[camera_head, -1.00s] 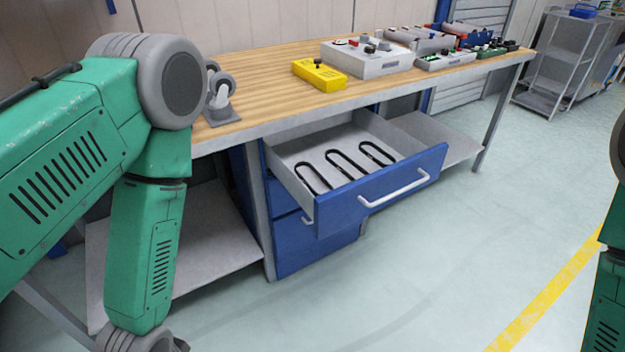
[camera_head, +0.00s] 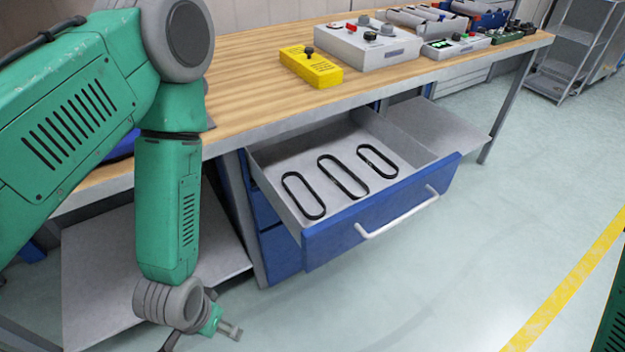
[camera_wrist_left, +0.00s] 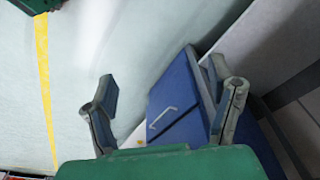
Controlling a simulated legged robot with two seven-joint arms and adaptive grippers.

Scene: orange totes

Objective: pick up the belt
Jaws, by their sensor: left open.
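Three black oval belts lie flat in the open grey drawer: a left belt (camera_head: 303,195), a middle belt (camera_head: 343,176) and a right belt (camera_head: 377,161). They lie apart from each other. My left gripper (camera_head: 236,331) is low in front of the workbench, left of the drawer and below its level, with nothing in it. In the left wrist view my left gripper (camera_wrist_left: 165,100) has its two fingers spread wide, with the floor and the blue drawer cabinet (camera_wrist_left: 185,110) beyond. No belt shows in that view. My right gripper is not seen.
The drawer's blue front (camera_head: 400,205) with its white handle (camera_head: 397,212) sticks out from the wooden bench (camera_head: 240,95). A yellow control box (camera_head: 311,67) and a grey switch box (camera_head: 368,45) stand on top. A low grey shelf (camera_head: 150,275) lies behind my left arm. The floor in front is clear.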

